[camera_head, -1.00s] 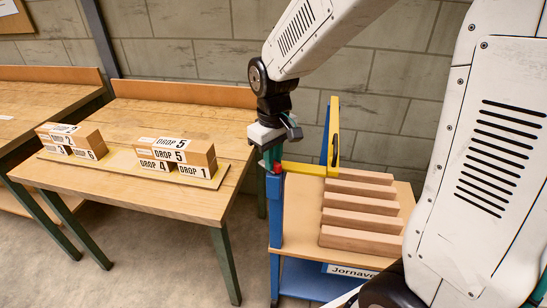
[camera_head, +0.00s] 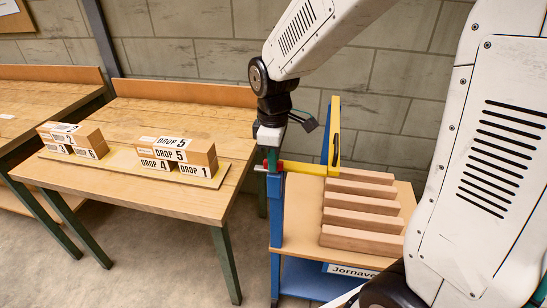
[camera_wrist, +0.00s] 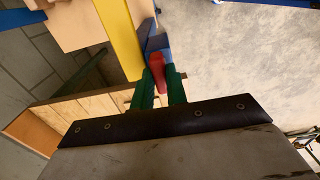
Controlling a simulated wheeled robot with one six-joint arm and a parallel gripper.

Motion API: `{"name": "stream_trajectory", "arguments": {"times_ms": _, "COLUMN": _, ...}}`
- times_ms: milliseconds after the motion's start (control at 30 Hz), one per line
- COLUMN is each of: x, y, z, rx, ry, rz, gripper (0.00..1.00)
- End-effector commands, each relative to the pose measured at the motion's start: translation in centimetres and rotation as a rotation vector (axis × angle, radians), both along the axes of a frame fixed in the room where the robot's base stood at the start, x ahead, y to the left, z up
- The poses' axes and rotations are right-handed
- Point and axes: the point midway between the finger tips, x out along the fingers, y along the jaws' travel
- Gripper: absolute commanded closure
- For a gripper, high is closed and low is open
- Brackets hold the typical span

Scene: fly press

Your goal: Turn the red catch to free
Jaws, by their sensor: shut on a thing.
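The red catch (camera_head: 261,169) sits at the top of the trolley's blue front-left post (camera_head: 275,215), at the end of a yellow bar (camera_head: 305,169). In the head view it points left out of the post. My gripper (camera_head: 272,160) reaches down over it from above. In the wrist view, the green fingers of my gripper (camera_wrist: 160,88) stand on both sides of the red catch (camera_wrist: 157,72) and are shut on it. The yellow bar (camera_wrist: 120,35) runs away from the catch there. The fingers partly hide the catch in the head view.
The trolley's wooden top (camera_head: 297,231) holds several wooden bars (camera_head: 360,219); a blue and yellow upright (camera_head: 334,135) stands behind. The workbench (camera_head: 150,195) at left carries labelled blocks (camera_head: 178,155) on a board. Open floor lies between bench and trolley.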

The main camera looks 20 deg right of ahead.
Motion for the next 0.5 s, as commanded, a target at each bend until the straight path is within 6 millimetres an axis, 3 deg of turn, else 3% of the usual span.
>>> {"name": "stream_trajectory", "arguments": {"times_ms": 433, "x": 0.13, "y": 0.08, "z": 0.12, "rx": 0.002, "ry": -0.005, "rz": 0.009, "gripper": 1.0}}
{"name": "stream_trajectory", "arguments": {"times_ms": 467, "x": 0.12, "y": 0.07, "z": 0.12, "rx": 0.002, "ry": -0.005, "rz": 0.009, "gripper": 0.77}}
{"name": "stream_trajectory", "arguments": {"times_ms": 500, "x": 0.12, "y": 0.08, "z": 0.11, "rx": 0.001, "ry": -0.004, "rz": 0.009, "gripper": 0.66}}
